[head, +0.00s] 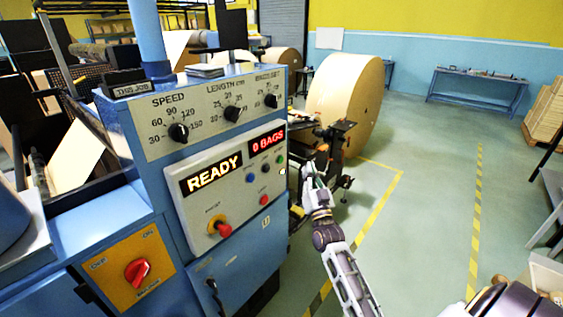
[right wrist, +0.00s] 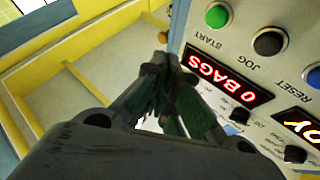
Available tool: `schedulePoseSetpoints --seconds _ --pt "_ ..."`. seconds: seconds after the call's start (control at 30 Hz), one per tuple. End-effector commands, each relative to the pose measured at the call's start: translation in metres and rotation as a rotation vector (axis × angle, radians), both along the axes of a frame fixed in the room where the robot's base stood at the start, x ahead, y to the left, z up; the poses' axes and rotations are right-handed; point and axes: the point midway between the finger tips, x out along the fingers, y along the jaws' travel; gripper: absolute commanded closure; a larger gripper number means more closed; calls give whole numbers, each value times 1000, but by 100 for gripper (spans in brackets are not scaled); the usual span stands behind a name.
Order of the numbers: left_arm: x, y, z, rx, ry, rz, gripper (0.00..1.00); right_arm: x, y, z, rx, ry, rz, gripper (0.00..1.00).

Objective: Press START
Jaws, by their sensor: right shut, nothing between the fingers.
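The green START button (right wrist: 217,15) is at the top of the right wrist view, with its label beside it. In the head view the small START button (head: 279,160) sits at the upper right of the light control panel (head: 190,212). My right gripper (head: 309,170) is shut and empty, just right of the panel's edge. In the right wrist view its closed fingertips (right wrist: 160,64) are left of and below START, apart from it in the picture. Depth to the panel is hard to judge. My left gripper is not in view.
The black JOG button (right wrist: 268,42) and blue RESET button (right wrist: 314,77) are beside START. The displays read READY (head: 214,174) and 0 BAGS (head: 267,141). A red emergency button (head: 224,231) sits lower.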

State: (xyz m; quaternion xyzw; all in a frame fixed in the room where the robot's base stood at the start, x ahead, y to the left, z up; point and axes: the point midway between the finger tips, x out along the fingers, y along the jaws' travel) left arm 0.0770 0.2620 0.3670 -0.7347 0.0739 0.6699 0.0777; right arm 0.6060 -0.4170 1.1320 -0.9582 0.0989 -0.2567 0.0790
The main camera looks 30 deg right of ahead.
Motion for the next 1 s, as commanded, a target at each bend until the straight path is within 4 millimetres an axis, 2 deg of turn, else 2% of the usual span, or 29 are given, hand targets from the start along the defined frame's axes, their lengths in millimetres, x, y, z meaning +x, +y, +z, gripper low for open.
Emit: schedulePoseSetpoints --seconds 0.7,1.0 --pt "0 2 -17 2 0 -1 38 57 24 -1 1 0 0 100" --pt "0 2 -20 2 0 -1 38 72 30 0 1 0 0 100"
